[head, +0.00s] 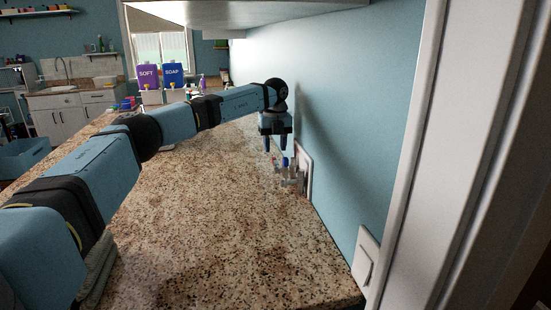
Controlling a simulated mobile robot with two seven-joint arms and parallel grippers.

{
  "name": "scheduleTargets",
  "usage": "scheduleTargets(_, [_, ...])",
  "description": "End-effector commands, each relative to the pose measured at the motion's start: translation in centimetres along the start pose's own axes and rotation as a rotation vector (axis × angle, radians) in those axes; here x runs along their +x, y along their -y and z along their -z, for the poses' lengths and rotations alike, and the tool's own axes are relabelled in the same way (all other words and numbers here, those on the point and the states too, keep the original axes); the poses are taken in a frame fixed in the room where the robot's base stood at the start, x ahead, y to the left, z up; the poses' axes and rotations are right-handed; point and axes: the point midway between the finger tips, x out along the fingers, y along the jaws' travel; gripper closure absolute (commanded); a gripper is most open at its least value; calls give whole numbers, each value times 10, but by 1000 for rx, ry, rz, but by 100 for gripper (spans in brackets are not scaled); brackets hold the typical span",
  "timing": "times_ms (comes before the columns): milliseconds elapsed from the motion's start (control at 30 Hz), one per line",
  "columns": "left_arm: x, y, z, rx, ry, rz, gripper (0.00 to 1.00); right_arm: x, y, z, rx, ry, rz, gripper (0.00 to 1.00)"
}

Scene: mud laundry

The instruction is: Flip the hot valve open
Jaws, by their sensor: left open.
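A small valve fitting (290,182) is mounted low on the blue wall at the back right of the speckled counter (200,220). A small red handle (276,161) and a small blue handle (285,161) show at its top, close together; their exact angles are too small to tell. My left gripper (276,148) points down just above the handles, its two dark fingers apart with nothing visible between them. I cannot tell whether a fingertip touches a handle. My right gripper is out of view.
A wall plate (304,168) stands behind the valve. A purple SOFT box (147,76) and a blue SOAP box (172,75) stand at the far end. A white switch plate (366,261) and door frame (420,150) are at the right. The counter's middle is clear.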

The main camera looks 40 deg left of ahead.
Motion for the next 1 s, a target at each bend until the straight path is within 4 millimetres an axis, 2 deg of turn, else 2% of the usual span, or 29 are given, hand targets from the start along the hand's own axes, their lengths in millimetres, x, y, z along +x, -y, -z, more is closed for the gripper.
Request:
scheduleTargets(100, [22,-1,0,-1,-1,-2,59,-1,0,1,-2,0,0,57])
scheduleTargets(300, [43,-1,0,-1,0,-2,59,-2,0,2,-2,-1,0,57])
scheduleTargets(667, [49,0,0,-1,1,0,59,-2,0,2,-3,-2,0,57])
scheduleTargets(833, [48,0,0,0,1,0,96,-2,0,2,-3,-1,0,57])
scheduleTargets(867, [48,0,0,0,1,0,100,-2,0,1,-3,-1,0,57])
scheduleTargets(1000, [48,0,0,-1,1,0,100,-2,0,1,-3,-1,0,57])
